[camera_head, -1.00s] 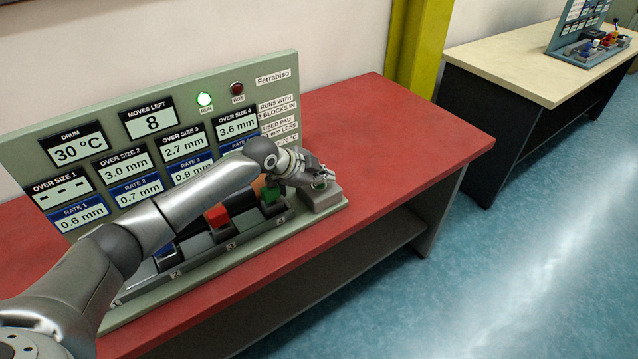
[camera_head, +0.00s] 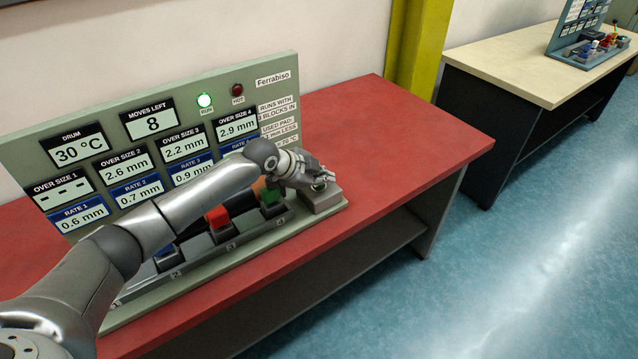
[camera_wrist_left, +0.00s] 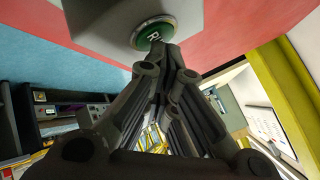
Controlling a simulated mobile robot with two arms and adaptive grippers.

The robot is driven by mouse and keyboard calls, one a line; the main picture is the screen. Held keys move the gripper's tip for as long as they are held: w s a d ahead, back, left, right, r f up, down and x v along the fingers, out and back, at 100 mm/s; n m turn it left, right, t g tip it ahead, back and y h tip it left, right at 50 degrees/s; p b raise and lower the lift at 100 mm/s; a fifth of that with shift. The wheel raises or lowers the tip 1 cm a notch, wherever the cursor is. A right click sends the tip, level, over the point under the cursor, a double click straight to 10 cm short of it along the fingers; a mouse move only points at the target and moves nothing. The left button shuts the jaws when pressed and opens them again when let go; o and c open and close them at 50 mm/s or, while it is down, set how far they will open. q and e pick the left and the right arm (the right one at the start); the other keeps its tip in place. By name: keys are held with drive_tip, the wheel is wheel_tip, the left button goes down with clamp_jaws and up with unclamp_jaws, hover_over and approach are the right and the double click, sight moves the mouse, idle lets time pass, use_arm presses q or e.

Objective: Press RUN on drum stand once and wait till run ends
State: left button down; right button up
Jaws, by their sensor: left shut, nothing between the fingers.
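The drum stand (camera_head: 283,80) is a grey-green panel and base on a red-topped table. The displays read drum 30 °C, moves left 8, over size 2 2.6 mm, over size 3 2.2 mm and over size 4 2.9 mm; over size 1 shows dashes. My left gripper (camera_head: 328,178) is shut and empty at the grey button box (camera_head: 322,201). In the left wrist view its fingertips are at the green RUN button (camera_wrist_left: 152,34); contact is unclear. My right gripper is out of view.
A red block (camera_head: 218,216) and a green block (camera_head: 270,195) sit in the base slots, with a blue block partly hidden behind my arm. The red tabletop (camera_head: 400,140) is clear to the right. Another table (camera_head: 500,65) with a blue stand is at the back right.

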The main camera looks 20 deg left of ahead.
sight(321, 187)
use_arm(q)
drive_tip(key=shift+a+r+p, duration=0.1)
drive_tip(key=shift+r+p, duration=0.1)
drive_tip(key=shift+p, duration=0.35)
drive_tip(key=shift+r, duration=0.3)
drive_tip(key=shift+r, duration=0.2)
wheel_tip(321, 187, up, 5)
drive_tip(key=p, duration=0.4)
drive_tip(key=shift+f, duration=0.15)
